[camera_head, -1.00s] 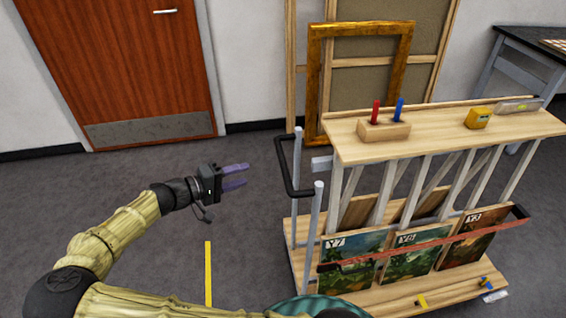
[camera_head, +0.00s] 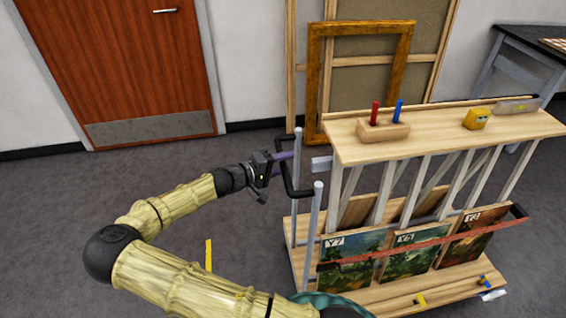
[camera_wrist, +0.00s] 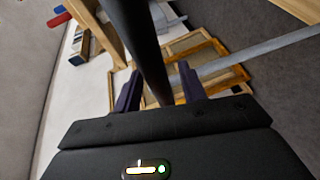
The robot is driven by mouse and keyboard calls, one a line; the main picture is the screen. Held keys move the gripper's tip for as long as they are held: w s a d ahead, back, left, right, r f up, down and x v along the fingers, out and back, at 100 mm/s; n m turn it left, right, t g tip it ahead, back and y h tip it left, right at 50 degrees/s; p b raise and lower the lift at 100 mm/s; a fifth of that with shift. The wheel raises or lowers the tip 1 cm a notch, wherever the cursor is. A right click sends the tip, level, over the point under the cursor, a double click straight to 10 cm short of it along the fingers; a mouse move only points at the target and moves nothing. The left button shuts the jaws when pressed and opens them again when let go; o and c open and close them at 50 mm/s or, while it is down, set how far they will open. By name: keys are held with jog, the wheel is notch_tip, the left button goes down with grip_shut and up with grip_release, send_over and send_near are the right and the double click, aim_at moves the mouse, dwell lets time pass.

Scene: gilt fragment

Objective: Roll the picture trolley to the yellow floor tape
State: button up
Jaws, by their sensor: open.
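The picture trolley (camera_head: 440,133) is a wooden rack with paintings labelled Y7, Y5 and Y3 on its lower shelf. A black push handle (camera_head: 284,167) joins two grey posts at its left end. My gripper (camera_head: 284,158) is at this handle, its purple fingers partly hidden behind the bar. In the wrist view my open gripper (camera_wrist: 160,90) has a finger on each side of the black handle bar (camera_wrist: 142,45); I cannot tell whether they touch it. The yellow floor tape (camera_head: 208,254) lies on the grey floor left of the trolley, partly covered by my arm.
A gilt frame (camera_head: 313,80) and a large canvas back lean on the wall behind the trolley. A brown door (camera_head: 120,60) is at the back left. A grey table (camera_head: 510,65) stands at the far right.

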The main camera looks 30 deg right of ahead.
grip_shut()
jog(key=shift+a, duration=0.1)
